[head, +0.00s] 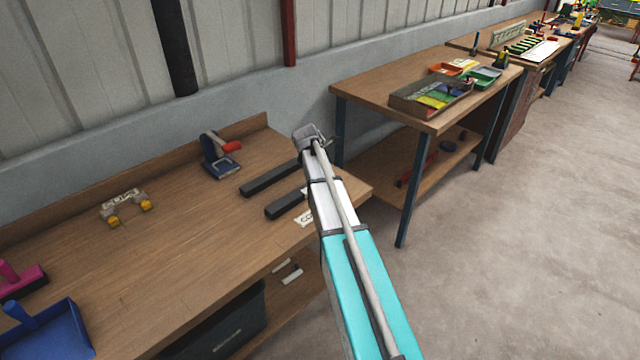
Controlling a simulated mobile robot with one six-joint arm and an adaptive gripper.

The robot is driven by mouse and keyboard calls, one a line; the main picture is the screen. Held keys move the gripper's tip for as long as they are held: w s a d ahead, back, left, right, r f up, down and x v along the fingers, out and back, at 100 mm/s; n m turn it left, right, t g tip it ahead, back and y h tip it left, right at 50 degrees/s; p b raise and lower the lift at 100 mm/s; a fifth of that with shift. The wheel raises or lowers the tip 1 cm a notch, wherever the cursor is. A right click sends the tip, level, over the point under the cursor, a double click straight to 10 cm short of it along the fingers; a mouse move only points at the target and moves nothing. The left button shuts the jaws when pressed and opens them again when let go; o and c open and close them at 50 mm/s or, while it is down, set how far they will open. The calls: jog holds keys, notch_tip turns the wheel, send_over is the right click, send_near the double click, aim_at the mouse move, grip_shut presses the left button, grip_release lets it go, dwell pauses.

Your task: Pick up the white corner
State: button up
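My arm reaches up from the bottom right over the right end of the near workbench. The grey end of my arm (311,136) shows at the middle of the head view; no fingers can be made out, so whether my gripper is open or shut is unclear. No piece is clearly recognisable as the white corner. Small white pieces (291,274) lie on the shelf under the bench, left of my arm.
The near workbench (190,250) carries two dark bars (270,178), a blue tool with a red handle (219,155), a pale piece with yellow ends (125,206) and a blue dustpan (48,332). A second bench (400,75) holds a tray (405,103). Floor at right is clear.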

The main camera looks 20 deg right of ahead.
grip_shut()
dwell(0.3)
jog(key=shift+r, duration=0.2)
notch_tip(320, 180, up, 2)
jog(key=shift+r+p, duration=0.1)
jog(key=shift+p, duration=1.15)
jog(key=s+a+r+p, duration=0.7)
jog(key=s+r+p, duration=0.3)
jog(key=s, duration=0.2)
jog(key=shift+s+r, duration=0.15)
jog(key=shift+r, duration=0.05)
jog(key=shift+d, duration=0.15)
